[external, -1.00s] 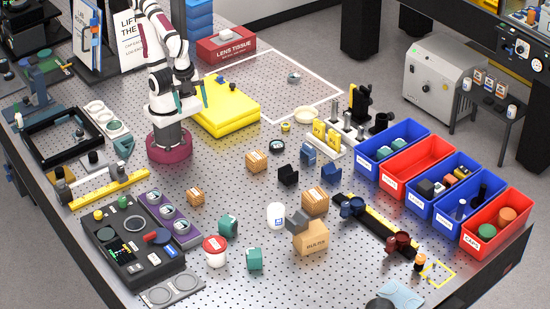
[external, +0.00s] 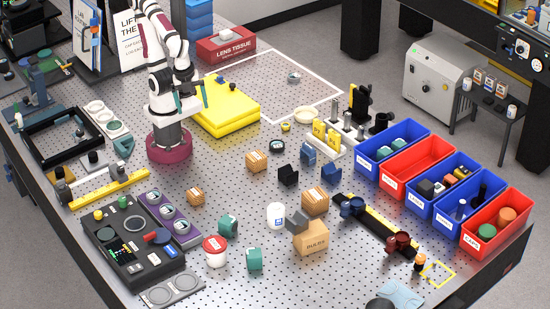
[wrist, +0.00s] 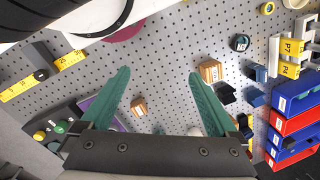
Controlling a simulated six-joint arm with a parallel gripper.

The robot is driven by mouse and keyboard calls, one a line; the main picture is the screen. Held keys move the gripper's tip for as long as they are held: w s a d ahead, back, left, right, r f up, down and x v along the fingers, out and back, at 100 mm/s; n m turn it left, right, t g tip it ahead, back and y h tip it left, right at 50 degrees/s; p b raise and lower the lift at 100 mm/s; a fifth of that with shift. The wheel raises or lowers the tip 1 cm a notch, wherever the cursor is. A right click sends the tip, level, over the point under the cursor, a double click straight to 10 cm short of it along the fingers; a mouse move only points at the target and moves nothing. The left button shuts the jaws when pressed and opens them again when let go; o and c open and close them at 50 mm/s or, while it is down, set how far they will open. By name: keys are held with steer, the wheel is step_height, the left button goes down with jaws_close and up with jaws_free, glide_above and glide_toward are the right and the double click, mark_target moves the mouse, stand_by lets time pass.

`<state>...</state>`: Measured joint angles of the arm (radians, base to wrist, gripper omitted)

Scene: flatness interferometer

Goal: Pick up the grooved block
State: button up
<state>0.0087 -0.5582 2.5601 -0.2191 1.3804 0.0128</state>
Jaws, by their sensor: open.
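Several small blocks with notch-like tops stand mid-table; I cannot tell for sure which is the grooved block. A black one (external: 288,175) also shows in the wrist view (wrist: 226,93). A blue one (external: 308,153) stands behind it and another blue one (external: 331,173) to its right. A grey block (external: 297,219) rests tilted on a cardboard box labelled BULBS (external: 312,239); its top is unclear. My gripper (external: 191,101) is raised near my base, apart from all of these. Its teal fingers (wrist: 158,75) are spread, with nothing between them.
Small cartons (external: 257,160) (external: 196,196), a white jar (external: 276,215), a red-lidded tub (external: 215,251) and teal blocks (external: 254,259) are scattered about. Blue and red bins (external: 393,147) line the right edge. A yellow pad (external: 228,117) lies beside my base. Bare perforated table lies between.

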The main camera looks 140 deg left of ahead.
stand_by(0.3)
steer(key=shift+o, duration=0.4)
steer(key=n+t+h, duration=0.2)
steer(key=n+t, duration=0.4)
steer(key=t, duration=0.8)
glide_toward(297, 222)
steer(key=x, duration=0.9)
steer(key=shift+w+r, duration=0.2)
steer(key=shift+w, duration=0.3)
jaws_close()
